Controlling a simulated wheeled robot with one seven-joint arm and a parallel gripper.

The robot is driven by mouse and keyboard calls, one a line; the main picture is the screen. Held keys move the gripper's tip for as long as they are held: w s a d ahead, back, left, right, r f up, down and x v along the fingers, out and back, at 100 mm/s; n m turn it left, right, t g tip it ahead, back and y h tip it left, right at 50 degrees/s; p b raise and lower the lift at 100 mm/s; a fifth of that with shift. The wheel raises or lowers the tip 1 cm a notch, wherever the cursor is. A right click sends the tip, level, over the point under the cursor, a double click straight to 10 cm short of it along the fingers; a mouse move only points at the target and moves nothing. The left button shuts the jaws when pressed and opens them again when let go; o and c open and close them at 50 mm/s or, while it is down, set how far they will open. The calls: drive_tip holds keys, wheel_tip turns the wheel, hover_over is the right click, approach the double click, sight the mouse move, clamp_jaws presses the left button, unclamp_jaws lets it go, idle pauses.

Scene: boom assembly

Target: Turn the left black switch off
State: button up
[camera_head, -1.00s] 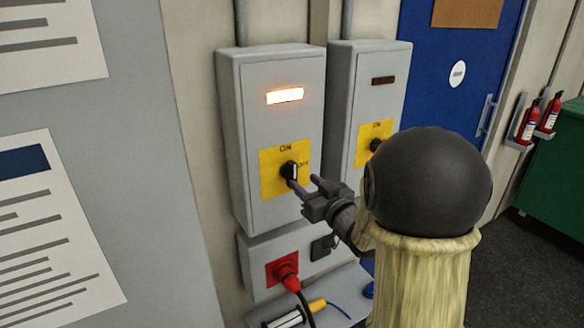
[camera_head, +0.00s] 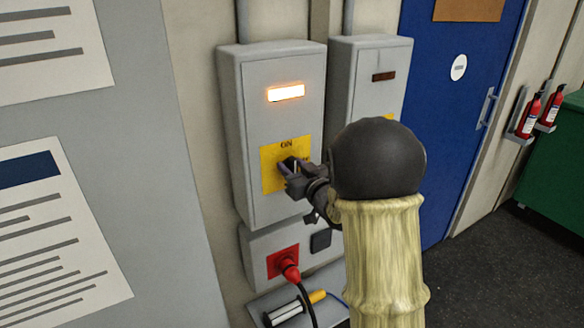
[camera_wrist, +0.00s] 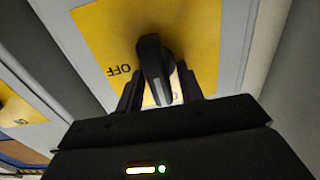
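The left black switch (camera_head: 291,161) is a rotary knob on a yellow plate (camera_head: 270,174), with ON printed above it. In the wrist view the knob (camera_wrist: 152,68) stands between my two fingers, with OFF printed to its left and its white line running down toward my gripper. My gripper (camera_wrist: 160,88) is open around the knob, with gaps showing on both sides. In the head view my gripper (camera_head: 288,168) covers much of the knob. The lamp (camera_head: 286,92) on this left grey box (camera_head: 236,130) is lit.
A second grey box (camera_head: 365,100) with an unlit lamp (camera_head: 384,76) stands at the right; its switch is hidden behind my arm. A red plug (camera_head: 290,269) with a black cable and a shelf (camera_head: 262,304) are below. A blue door (camera_head: 446,150) is farther right.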

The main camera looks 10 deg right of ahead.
drive_tip(key=shift+f+n+b, duration=0.25)
drive_tip(key=shift+n+b, duration=0.15)
drive_tip(key=shift+b, duration=0.4)
drive_tip(key=shift+a+f+n+b, duration=0.1)
drive_tip(key=shift+n+b, duration=0.4)
drive_tip(key=shift+b, duration=0.45)
drive_tip(key=n+b, duration=0.2)
drive_tip(key=b, duration=0.1)
drive_tip(key=shift+s+a+f+b, duration=0.1)
drive_tip(key=shift+f+b, duration=0.05)
drive_tip(key=shift+b, duration=0.2)
drive_tip(key=n+b, duration=0.2)
drive_tip(key=b, duration=0.1)
drive_tip(key=n+b, duration=0.4)
drive_tip(key=b, duration=0.1)
drive_tip(key=shift+a+f+n+b, duration=0.2)
drive_tip(key=shift+a+n+b, duration=0.05)
drive_tip(key=shift+n+b, duration=0.05)
drive_tip(key=n+b, duration=0.5)
drive_tip(key=shift+s+f+b, duration=0.1)
drive_tip(key=shift+b, duration=0.3)
drive_tip(key=shift+a+n+b, duration=0.1)
drive_tip(key=shift+n+b, duration=0.8)
drive_tip(key=shift+n, duration=0.4)
drive_tip(key=o, duration=0.6)
